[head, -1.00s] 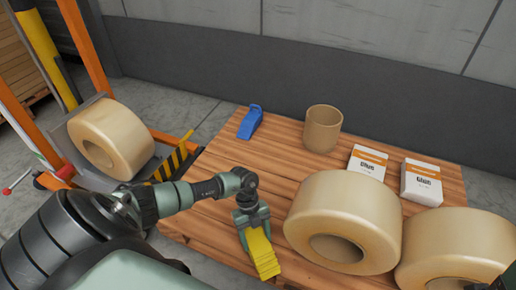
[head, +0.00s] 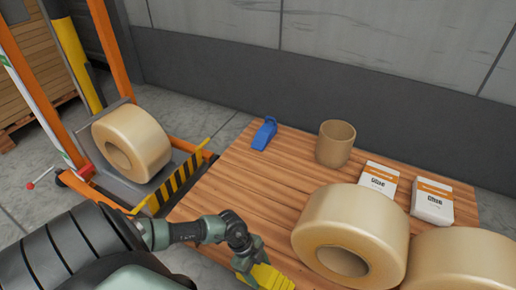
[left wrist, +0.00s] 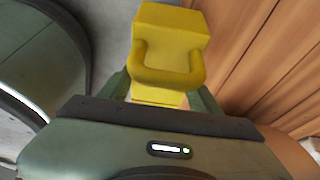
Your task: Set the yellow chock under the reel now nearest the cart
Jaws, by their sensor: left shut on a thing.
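My left gripper (head: 250,270) is shut on the yellow chock (head: 270,278), at the lower edge of the head view. The chock also fills the upper middle of the left wrist view (left wrist: 170,35), between the fingers. Two tan reels lie on the wooden table: the left one (head: 325,212), nearer the cart, and the right one (head: 465,265), partly cut off. The held chock is left of and in front of the left reel, apart from it. A third reel (head: 148,140) rests on the orange-framed cart (head: 108,60). My right gripper is out of view.
Two white boxes, one left (head: 379,178) and one right (head: 432,207), stand behind the reels. The table's left half is mostly clear. A striped barrier (head: 180,178) borders the cart.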

